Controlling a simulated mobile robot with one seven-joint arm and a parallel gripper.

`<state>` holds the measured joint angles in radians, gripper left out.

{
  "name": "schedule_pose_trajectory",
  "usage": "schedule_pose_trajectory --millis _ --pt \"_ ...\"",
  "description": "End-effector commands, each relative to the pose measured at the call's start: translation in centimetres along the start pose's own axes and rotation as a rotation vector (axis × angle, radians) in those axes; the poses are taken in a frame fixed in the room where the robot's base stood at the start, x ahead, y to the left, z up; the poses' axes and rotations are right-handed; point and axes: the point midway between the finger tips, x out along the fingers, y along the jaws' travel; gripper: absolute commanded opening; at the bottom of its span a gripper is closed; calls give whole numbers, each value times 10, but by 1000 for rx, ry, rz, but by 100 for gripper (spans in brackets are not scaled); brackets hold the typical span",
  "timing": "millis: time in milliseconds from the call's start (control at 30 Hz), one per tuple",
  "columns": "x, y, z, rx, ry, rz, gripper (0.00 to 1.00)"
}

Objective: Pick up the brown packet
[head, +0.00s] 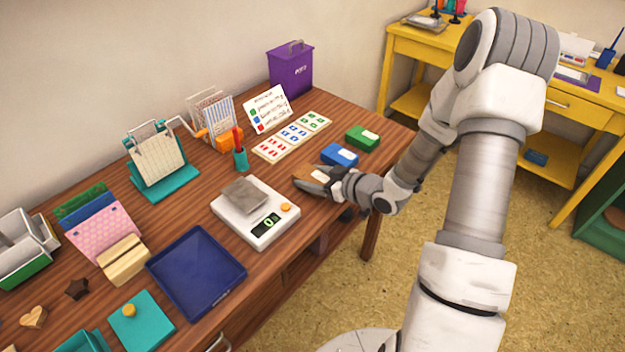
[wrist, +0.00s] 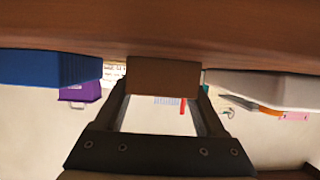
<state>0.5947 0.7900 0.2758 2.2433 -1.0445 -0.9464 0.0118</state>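The brown packet (head: 312,173) lies low at the front edge of the wooden table in the head view, partly covered by my gripper. In the wrist view the brown packet (wrist: 163,78) is between the two dark fingers of my gripper (wrist: 163,95), against the table surface. That view is upside down. The fingers flank the packet closely on both sides. I cannot tell whether they press on it. In the head view my gripper (head: 318,182) reaches in from the right at table height.
A blue inkpad (head: 340,155) and a green inkpad (head: 362,138) lie just behind my gripper. A white scale (head: 255,228) with a grey packet (head: 244,194) on it stands to the left. A teal cup (head: 240,160) holds a red item. A blue tray (head: 197,271) lies farther left.

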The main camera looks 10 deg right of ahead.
Motion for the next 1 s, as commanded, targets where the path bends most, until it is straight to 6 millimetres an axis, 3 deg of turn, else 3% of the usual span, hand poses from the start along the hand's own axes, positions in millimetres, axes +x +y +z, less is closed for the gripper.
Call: schedule_pose_trajectory --millis 33,267,633,867,1000 --pt "0 0 0 0 0 0 44" --pt "0 0 0 0 0 0 4" --pt "-3 0 -8 -2 1 1 4" --pt "-17 1 -42 -5 2 2 4" --pt "-37 29 -53 -4 2 6 4"
